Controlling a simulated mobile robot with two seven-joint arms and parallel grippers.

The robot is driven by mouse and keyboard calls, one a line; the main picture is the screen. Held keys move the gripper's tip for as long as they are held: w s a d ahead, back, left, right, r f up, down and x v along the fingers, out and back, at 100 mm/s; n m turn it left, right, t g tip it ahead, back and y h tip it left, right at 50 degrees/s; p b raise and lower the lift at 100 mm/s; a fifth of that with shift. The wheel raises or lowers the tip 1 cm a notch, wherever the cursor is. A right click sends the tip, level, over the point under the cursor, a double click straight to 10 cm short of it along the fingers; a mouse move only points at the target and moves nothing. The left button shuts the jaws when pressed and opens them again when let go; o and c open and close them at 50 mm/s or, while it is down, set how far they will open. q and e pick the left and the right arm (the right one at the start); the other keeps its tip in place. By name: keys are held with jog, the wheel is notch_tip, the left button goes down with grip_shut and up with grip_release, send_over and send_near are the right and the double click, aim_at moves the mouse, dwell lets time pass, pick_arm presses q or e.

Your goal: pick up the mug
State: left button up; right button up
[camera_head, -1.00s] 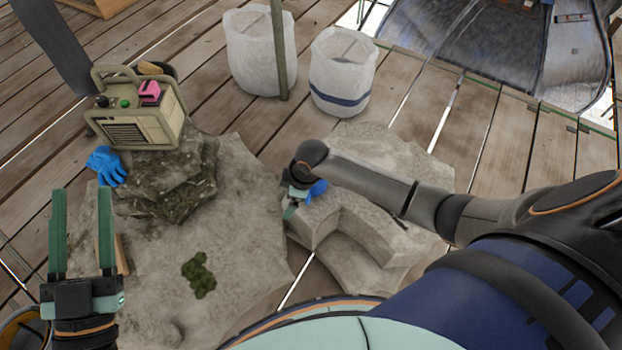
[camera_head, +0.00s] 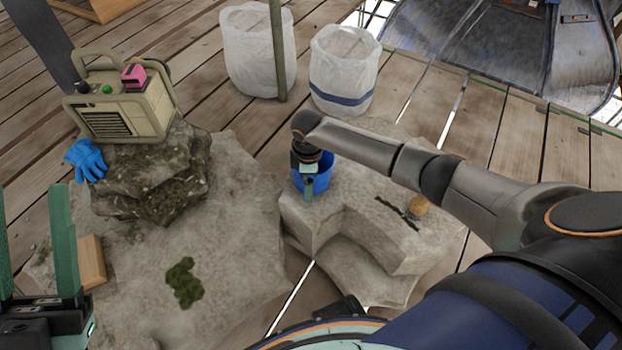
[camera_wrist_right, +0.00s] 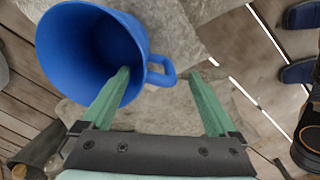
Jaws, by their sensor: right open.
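The blue mug (camera_head: 325,174) stands on the pale stone block right of centre in the head view, partly hidden by my right gripper. In the right wrist view the mug (camera_wrist_right: 85,45) shows its open mouth, with its handle to the right. My right gripper (camera_wrist_right: 160,74) is open. Its left finger overlaps the mug's mouth and its right finger is beyond the handle, so the handle shows between them. I cannot tell whether either finger touches the mug. My left gripper (camera_head: 35,215) is open and empty at the lower left of the head view.
A beige machine (camera_head: 122,108) with a pink item and a blue glove (camera_head: 86,159) are on the rock at left. A wooden block (camera_head: 92,262) is beside my left gripper. White bags (camera_head: 343,72) and a green pole (camera_head: 277,50) stand behind. A small brown object (camera_head: 418,205) lies right of the mug.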

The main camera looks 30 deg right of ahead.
jog(key=f+b, duration=0.2)
jog(key=f, duration=0.1)
jog(key=f+b, duration=0.1)
jog(key=f, duration=0.1)
jog(key=shift+w+a+f+b, duration=0.1)
jog(key=shift+w+f+b, duration=0.05)
jog(key=shift+w+b, duration=0.2)
jog(key=shift+c, duration=0.3)
grip_shut()
